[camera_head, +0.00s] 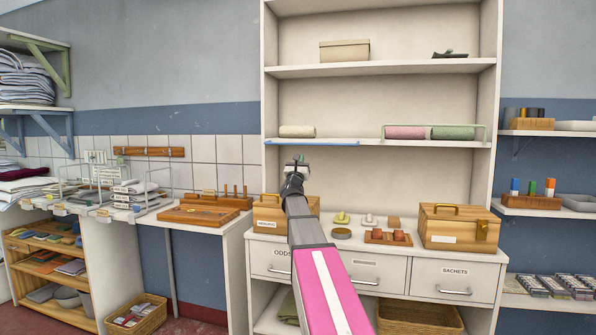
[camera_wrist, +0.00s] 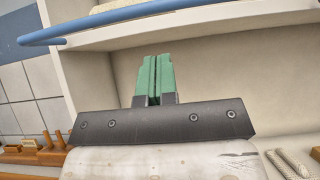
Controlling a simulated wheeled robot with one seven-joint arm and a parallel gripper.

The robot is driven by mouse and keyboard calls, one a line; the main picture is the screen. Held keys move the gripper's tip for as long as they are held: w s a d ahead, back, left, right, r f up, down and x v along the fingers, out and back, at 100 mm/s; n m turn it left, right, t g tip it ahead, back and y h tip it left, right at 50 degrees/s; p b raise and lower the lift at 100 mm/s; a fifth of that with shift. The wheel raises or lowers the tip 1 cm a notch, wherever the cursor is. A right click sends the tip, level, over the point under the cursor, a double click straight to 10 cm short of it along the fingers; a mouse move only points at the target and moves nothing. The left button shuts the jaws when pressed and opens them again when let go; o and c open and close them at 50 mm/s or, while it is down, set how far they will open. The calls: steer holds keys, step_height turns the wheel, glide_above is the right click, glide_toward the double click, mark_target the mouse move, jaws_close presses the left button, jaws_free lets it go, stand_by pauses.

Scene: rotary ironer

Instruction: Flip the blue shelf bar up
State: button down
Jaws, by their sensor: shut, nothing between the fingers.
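The blue shelf bar (camera_head: 312,142) lies low along the front edge of the middle shelf, at its left half. In the wrist view the blue bar (camera_wrist: 130,19) crosses the top of the picture, with its bent end at the left. My gripper (camera_head: 299,160) is just below the bar, in front of the cabinet. In the wrist view its green fingers (camera_wrist: 153,78) are together and empty, pointing up towards the shelf edge, with a gap to the bar in the picture.
A cream roll (camera_head: 297,131) lies on the shelf behind the blue bar. A raised green bar (camera_head: 435,126) fronts the pink roll (camera_head: 405,132) and green roll (camera_head: 453,132). Wooden boxes (camera_head: 457,228) stand on the counter below. The space under the shelf is open.

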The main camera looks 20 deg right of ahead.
steer(key=shift+w+r, duration=0.1)
steer(key=shift+r, duration=1.75)
